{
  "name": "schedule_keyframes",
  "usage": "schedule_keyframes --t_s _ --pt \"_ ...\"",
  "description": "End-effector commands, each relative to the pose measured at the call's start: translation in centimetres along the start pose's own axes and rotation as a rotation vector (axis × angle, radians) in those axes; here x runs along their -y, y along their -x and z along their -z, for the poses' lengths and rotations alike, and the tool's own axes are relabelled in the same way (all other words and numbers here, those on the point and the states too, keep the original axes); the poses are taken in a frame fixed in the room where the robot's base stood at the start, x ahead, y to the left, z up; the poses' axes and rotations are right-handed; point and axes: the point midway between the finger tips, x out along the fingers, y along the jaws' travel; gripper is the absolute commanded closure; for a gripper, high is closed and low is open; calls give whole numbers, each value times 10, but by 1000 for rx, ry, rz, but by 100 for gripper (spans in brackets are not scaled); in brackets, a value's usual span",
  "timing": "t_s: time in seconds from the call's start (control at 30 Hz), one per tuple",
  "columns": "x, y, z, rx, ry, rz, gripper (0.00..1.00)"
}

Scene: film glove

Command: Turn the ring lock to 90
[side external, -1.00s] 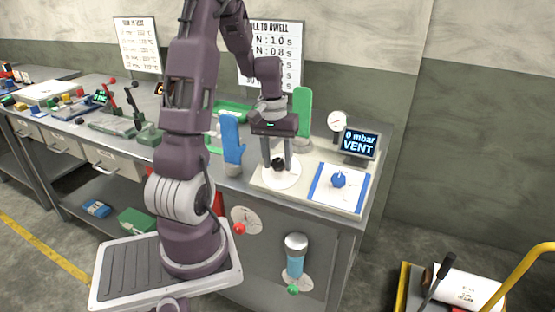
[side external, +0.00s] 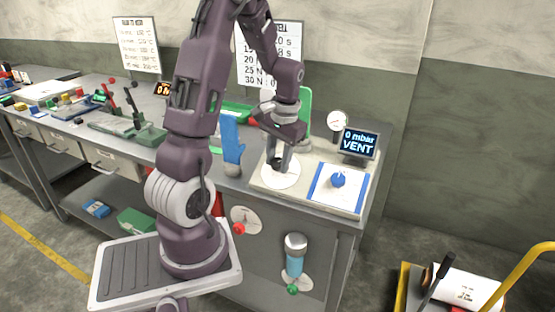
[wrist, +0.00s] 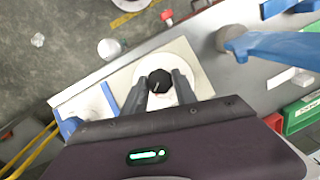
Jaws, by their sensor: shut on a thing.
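The ring lock shows as a black knob (wrist: 160,81) at the middle of a round white dial (wrist: 198,82) in the wrist view. The dial (side external: 283,182) also shows on a pale plate in the side view, with the knob partly hidden by my fingers. My gripper (wrist: 158,84) is shut on the knob, one finger at each side; in the side view it points down over the dial (side external: 279,162). A thin pale mark shows on the knob, but I cannot read its angle against the dial's markings.
Right of the dial, a blue knob (side external: 338,180) sits on a blue-edged white panel (side external: 356,190). Behind it stand a gauge (side external: 338,121) and a display (side external: 359,143) reading "0 mbar VENT". A blue glove shape (side external: 231,140) stands close left, and a green one (side external: 305,110) behind.

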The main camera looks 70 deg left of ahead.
Motion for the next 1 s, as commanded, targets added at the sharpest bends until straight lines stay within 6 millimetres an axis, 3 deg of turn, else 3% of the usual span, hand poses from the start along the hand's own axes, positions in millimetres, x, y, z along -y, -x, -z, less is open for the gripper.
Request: schedule_keyframes --t_s 0.5,1.0 --pt "-4 0 0 -3 -384 219 100" --pt "-4 0 0 -3 -547 314 100"
